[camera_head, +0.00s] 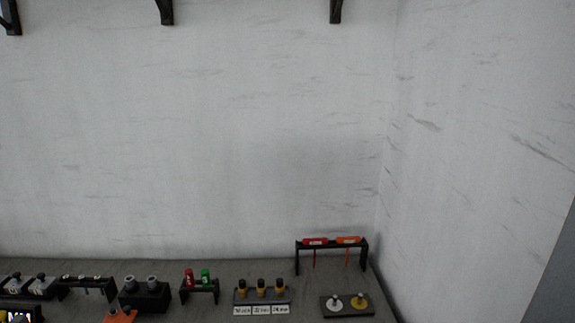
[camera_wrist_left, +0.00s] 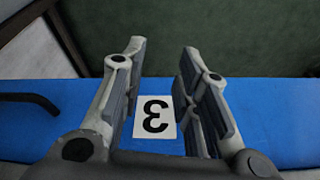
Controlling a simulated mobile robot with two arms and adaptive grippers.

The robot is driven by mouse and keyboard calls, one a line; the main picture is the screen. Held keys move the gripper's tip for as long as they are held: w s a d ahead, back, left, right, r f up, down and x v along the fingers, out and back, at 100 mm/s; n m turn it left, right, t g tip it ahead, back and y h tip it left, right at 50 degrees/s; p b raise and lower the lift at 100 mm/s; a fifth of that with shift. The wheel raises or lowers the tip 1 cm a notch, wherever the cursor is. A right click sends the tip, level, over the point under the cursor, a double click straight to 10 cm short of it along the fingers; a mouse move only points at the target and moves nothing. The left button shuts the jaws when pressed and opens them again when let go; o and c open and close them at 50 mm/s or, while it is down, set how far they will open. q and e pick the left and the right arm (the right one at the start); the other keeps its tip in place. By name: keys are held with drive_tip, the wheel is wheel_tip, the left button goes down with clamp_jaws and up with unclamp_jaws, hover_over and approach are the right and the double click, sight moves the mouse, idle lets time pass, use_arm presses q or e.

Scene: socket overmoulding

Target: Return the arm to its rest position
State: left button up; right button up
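My left gripper (camera_wrist_left: 163,62) shows in the left wrist view with its two fingers apart. Nothing is between the fingertips. Beyond it lies a blue surface (camera_wrist_left: 265,110) with a white label (camera_wrist_left: 155,118) marked 3, seen between the fingers. Neither arm nor gripper shows in the head view, and my right gripper is in no view.
In the head view a grey bench (camera_head: 225,270) runs along a marble wall. It bears a screwdriver rack (camera_head: 331,243), a dark plate with two knobs (camera_head: 347,306), a labelled holder (camera_head: 261,297), red and green pieces (camera_head: 198,278) and a black block (camera_head: 144,297).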

use_arm(q)
drive_tip(key=s+a+f+g+b, duration=0.15)
drive_tip(key=s+f, duration=0.25)
drive_tip(key=f, duration=0.7)
drive_tip(key=s+d+f+t+b, duration=0.1)
drive_tip(key=s+f+b, duration=0.15)
drive_tip(key=f, duration=0.95)
drive_tip(key=s+a+f+g+b, duration=0.1)
drive_tip(key=s+a+f+b, duration=0.1)
drive_tip(key=s+f, duration=0.9)
drive_tip(key=shift+s+a+f+b, duration=0.3)
drive_tip(key=shift+s+a, duration=0.15)
drive_tip(key=shift+s, duration=0.65)
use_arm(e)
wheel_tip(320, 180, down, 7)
use_arm(q)
drive_tip(key=shift+s, duration=0.1)
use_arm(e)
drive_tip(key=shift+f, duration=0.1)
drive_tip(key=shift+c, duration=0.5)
